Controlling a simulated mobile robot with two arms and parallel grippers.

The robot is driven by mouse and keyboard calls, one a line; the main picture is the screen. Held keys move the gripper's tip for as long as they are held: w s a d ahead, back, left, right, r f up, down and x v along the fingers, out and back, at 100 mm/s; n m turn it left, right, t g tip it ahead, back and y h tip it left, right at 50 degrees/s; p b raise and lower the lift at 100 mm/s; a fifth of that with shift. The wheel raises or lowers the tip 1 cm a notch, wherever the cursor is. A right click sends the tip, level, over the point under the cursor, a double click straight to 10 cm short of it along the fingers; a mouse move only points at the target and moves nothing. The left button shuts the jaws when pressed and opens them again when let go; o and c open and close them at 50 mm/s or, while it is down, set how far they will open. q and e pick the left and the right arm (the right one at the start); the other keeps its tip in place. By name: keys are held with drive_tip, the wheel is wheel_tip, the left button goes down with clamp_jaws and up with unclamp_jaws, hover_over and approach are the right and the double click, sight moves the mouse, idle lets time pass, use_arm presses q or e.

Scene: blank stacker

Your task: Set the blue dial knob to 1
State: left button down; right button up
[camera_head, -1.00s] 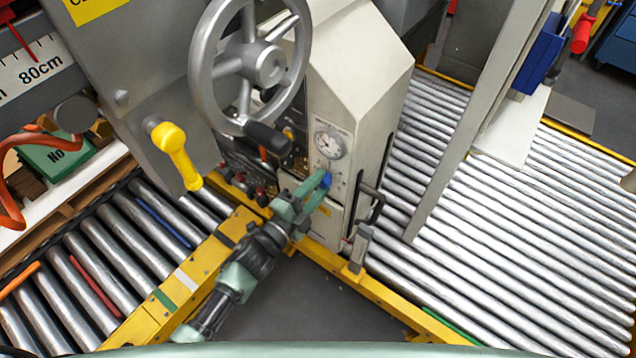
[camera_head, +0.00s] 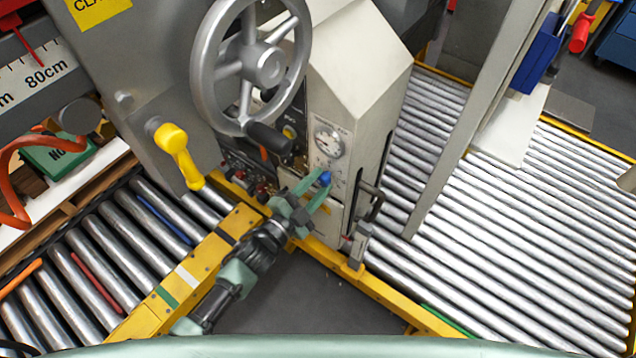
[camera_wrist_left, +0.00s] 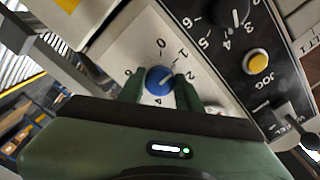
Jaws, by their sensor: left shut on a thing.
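The blue dial knob (camera_head: 325,178) is on the pale front panel of the machine, below a round gauge. In the left wrist view the knob (camera_wrist_left: 158,80) sits between the two green fingers of my left gripper (camera_wrist_left: 160,92), which is shut on it. A pale line on the knob points to the upper right, roughly toward the 1 and 2 marks; its exact setting is hard to tell. The printed numbers 0, 1, 2 and 4 show around it. In the head view my left gripper (camera_head: 313,188) reaches the knob from the lower left. My right gripper is out of view.
A grey handwheel (camera_head: 262,65) is above the knob, and a yellow handle (camera_head: 177,155) is to the left. A black panel with a yellow JOG button (camera_wrist_left: 256,62) is right of the dial. Yellow rails (camera_head: 200,262) and roller conveyors (camera_head: 530,230) surround the machine.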

use_arm(q)
drive_tip(key=shift+f, duration=0.1)
drive_tip(key=c, duration=1)
unclamp_jaws()
drive_tip(key=shift+o, duration=0.2)
drive_tip(key=b+v, duration=0.1)
drive_tip(key=v, duration=0.7)
drive_tip(key=shift+w, duration=0.1)
